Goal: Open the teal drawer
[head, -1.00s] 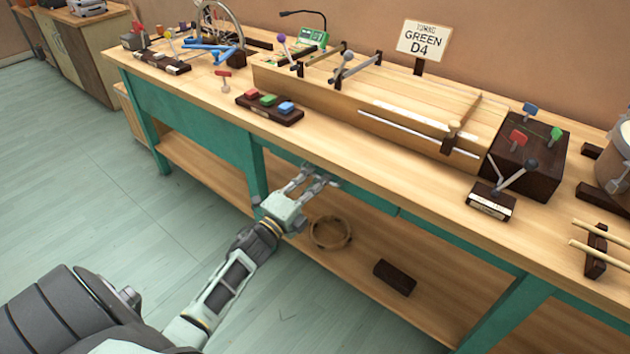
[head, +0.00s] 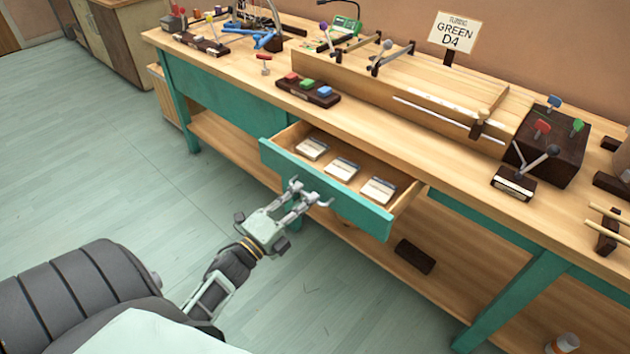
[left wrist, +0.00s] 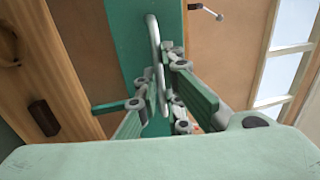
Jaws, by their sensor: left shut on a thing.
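The teal drawer (head: 352,207) stands pulled out from the workbench in the head view, its wooden inside showing. Several small white-labelled packets (head: 341,169) lie in it in a row. My left gripper (head: 308,193) is at the drawer's front, shut on the metal bar handle (head: 324,203). In the left wrist view the fingers (left wrist: 161,82) close around the handle (left wrist: 155,52) against the teal front (left wrist: 171,30). My right gripper is not in view.
The workbench top (head: 400,140) carries a three-button block (head: 308,91), a long wooden instrument (head: 420,90) and a dark lever box (head: 548,145). A dark block (head: 415,256) lies on the lower shelf. The floor (head: 90,160) left of the bench is clear.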

